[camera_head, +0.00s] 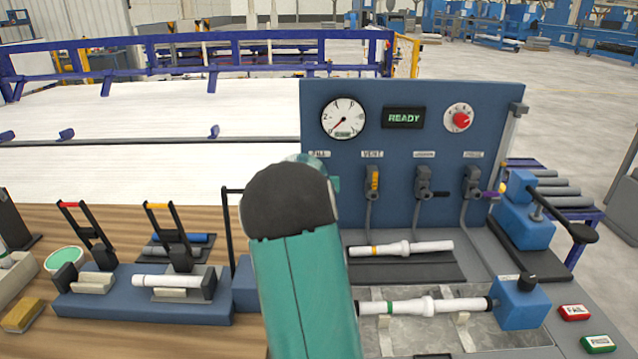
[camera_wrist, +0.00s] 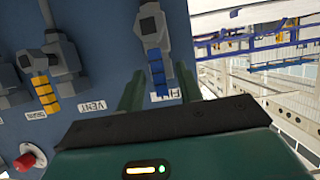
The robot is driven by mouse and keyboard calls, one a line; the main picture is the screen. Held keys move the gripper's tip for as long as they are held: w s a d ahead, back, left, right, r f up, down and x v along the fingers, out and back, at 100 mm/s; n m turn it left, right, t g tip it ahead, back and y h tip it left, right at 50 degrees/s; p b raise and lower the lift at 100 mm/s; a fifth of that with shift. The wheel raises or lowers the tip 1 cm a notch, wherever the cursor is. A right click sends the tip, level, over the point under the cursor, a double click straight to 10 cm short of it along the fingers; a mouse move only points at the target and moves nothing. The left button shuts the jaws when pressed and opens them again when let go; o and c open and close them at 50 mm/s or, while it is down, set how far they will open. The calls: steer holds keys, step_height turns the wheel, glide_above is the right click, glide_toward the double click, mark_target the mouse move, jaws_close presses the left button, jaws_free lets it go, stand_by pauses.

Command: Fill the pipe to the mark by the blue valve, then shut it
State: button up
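The blue valve handle (camera_wrist: 157,76) shows in the wrist view, next to the FILL label (camera_wrist: 164,95). My gripper (camera_wrist: 160,80) has its two green fingers apart, one on each side of the blue handle in the picture; I cannot tell whether they touch it. In the head view my arm hides the blue handle. A white pipe with a green band (camera_head: 413,306) lies in the bench fixture, its right end at a blue block (camera_head: 521,303). The display (camera_head: 403,118) reads READY.
The blue panel (camera_head: 440,92) also carries a yellow-handled VENT valve (camera_head: 373,182), a black-handled valve (camera_head: 424,185), a purple-handled valve (camera_head: 473,184) and a red knob (camera_head: 460,118). A yellow-banded pipe (camera_head: 400,248) lies on a dark mat. Red FAIL (camera_head: 574,312) and green (camera_head: 598,343) buttons are at right.

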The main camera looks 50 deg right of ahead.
steer(key=v, duration=1.3)
steer(key=shift+s+a, duration=0.2)
steer(key=shift+s, duration=0.05)
steer(key=shift+r, duration=0.1)
